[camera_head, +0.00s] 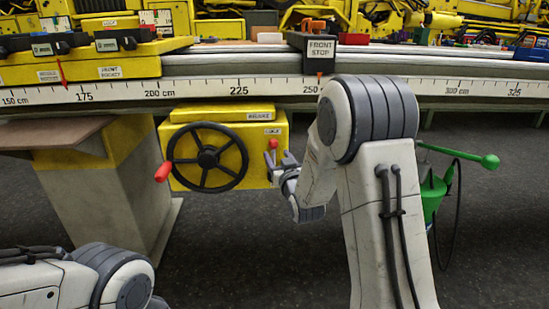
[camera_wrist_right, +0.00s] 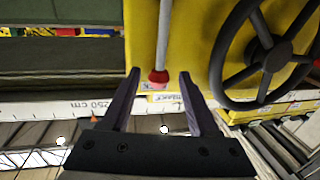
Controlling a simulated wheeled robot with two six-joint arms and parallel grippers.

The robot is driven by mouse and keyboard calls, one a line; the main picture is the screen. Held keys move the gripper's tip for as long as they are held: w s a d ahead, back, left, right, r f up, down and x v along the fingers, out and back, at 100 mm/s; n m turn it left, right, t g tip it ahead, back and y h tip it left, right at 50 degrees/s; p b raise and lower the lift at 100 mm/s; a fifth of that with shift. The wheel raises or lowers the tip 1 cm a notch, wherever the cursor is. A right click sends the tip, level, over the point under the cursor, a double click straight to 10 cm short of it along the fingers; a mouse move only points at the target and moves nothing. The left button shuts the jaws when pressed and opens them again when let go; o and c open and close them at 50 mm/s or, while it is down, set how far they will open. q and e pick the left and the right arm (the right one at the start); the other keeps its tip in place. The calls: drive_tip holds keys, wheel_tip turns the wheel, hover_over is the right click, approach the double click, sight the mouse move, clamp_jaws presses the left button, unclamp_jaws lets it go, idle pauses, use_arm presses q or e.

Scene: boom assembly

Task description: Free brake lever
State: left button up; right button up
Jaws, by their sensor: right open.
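The brake lever is a thin grey rod with a red knob (camera_head: 272,144) on the right part of the yellow brake box (camera_head: 220,118). In the right wrist view the brake lever (camera_wrist_right: 163,40) runs down from the top, and its knob shows between the fingertips. My right gripper (camera_head: 286,161) is open at the lever, with its fingers toward the box. In the wrist view its two dark fingers (camera_wrist_right: 158,72) appear either side of the knob; whether they touch it I cannot tell. My left arm shows at lower left; its gripper is out of view.
A black handwheel (camera_head: 207,157) with a red handle (camera_head: 163,171) is on the box, left of the lever. The scale rail (camera_head: 190,92) runs above, with a front stop block (camera_head: 320,47). A green part (camera_head: 434,190) stands right of my right arm.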

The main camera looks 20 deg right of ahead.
drive_tip(key=shift+w+d, duration=0.15)
drive_tip(key=shift+w, duration=1.2)
clamp_jaws()
idle(0.3)
